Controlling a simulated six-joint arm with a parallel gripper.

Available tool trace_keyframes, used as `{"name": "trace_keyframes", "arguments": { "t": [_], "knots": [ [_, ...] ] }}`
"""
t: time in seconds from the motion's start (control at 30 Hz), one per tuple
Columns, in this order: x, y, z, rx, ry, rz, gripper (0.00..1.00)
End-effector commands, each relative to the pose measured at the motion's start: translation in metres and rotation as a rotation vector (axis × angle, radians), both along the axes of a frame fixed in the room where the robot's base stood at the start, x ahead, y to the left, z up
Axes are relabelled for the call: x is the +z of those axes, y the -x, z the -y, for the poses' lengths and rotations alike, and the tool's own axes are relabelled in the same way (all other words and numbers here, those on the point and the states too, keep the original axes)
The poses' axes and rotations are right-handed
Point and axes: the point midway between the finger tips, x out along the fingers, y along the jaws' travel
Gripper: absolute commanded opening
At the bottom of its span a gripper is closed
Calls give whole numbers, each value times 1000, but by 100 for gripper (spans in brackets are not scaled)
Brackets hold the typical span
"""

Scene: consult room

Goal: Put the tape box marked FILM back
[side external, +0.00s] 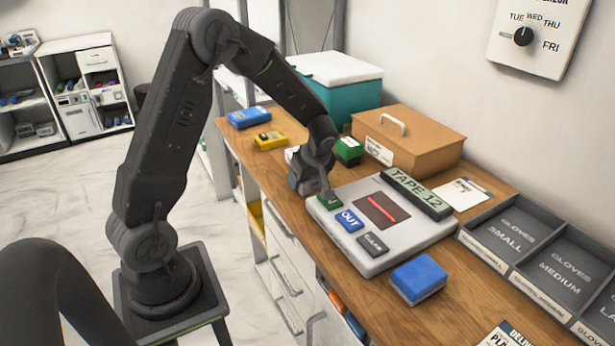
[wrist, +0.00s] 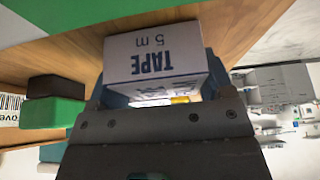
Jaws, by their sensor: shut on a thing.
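My gripper (wrist: 156,88) is shut on a white tape box (wrist: 152,56) with blue print reading "TAPE 5 m", upside down in the wrist view. More print lower on the box is partly hidden by the jaws, so I cannot read FILM on it. In the side view my gripper (side external: 312,178) is low over the counter, at the near-left corner of the scanner pad, beside its green key. The held box is mostly hidden there by my wrist. The scanner pad (side external: 332,229) has a blue OUT key (side external: 349,220), a CLEAR key (side external: 373,245) and a display (side external: 418,193) reading TAPE 12.
A blue-and-white box (side external: 418,279) lies right of the pad. Blue (side external: 249,117) and yellow (side external: 271,140) boxes lie at the far left. A green box (side external: 349,150), a cardboard box (side external: 410,140) and a teal bin (side external: 343,95) stand behind. Glove trays (side external: 507,232) are at right.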

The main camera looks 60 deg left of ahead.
Motion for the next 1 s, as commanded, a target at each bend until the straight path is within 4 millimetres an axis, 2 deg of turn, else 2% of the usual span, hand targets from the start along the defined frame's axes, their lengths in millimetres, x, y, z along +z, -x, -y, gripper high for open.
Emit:
{"name": "trace_keyframes", "arguments": {
  "t": [0.1,0.13,0.37,0.6,0.73,0.87,1.0],
  "knots": [
    [-3,0,0,-1,1,-1,50],
    [-3,0,0,0,0,0,77],
    [-3,0,0,0,0,0,99],
    [-2,0,0,0,0,0,100],
    [6,0,2,0,-1,2,100],
    [25,-1,10,-2,-1,5,100],
    [53,-1,23,-2,-2,5,100]
  ]
}}
